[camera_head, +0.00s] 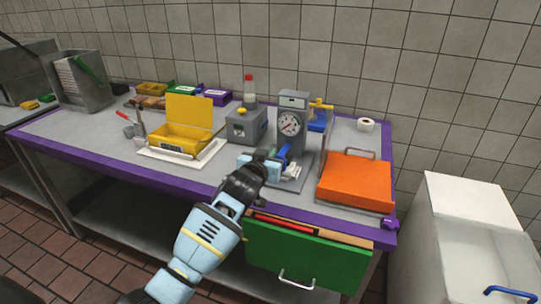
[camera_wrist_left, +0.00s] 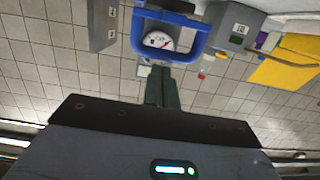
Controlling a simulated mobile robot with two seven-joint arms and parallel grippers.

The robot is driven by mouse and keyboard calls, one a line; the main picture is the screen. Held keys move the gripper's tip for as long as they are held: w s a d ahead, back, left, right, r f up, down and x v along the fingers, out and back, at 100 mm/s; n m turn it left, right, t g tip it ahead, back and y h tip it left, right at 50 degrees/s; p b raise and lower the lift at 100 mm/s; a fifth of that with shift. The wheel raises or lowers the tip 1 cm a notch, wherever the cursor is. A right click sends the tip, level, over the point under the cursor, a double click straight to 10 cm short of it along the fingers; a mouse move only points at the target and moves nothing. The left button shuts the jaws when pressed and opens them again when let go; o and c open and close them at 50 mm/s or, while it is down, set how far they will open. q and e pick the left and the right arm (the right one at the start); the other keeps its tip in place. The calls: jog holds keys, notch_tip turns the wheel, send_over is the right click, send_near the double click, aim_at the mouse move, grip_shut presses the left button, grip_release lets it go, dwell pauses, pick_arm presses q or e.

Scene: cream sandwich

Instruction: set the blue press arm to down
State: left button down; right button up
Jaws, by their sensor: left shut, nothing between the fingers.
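The press (camera_head: 292,122) is a grey column with a round dial on the table. Its blue press arm (camera_head: 283,153) shows as a short slanted bar low in front of the column, partly hidden by my gripper. In the left wrist view the blue press arm (camera_wrist_left: 168,52) is a loop framing the dial (camera_wrist_left: 158,40). My left gripper (camera_head: 272,157) is shut and empty beside the blue arm. In the left wrist view its fingertips (camera_wrist_left: 160,70) are together near the loop's edge; I cannot tell whether they touch it. My right gripper is not in view.
An orange box (camera_head: 356,182) stands right of the press. A grey box (camera_head: 246,125) with a yellow knob and a yellow open case (camera_head: 182,137) are to its left. A green drawer front (camera_head: 300,255) hangs below the table edge. A white chest (camera_head: 470,210) stands at right.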

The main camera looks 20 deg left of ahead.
pick_arm(q)
jog(key=shift+f, duration=0.1)
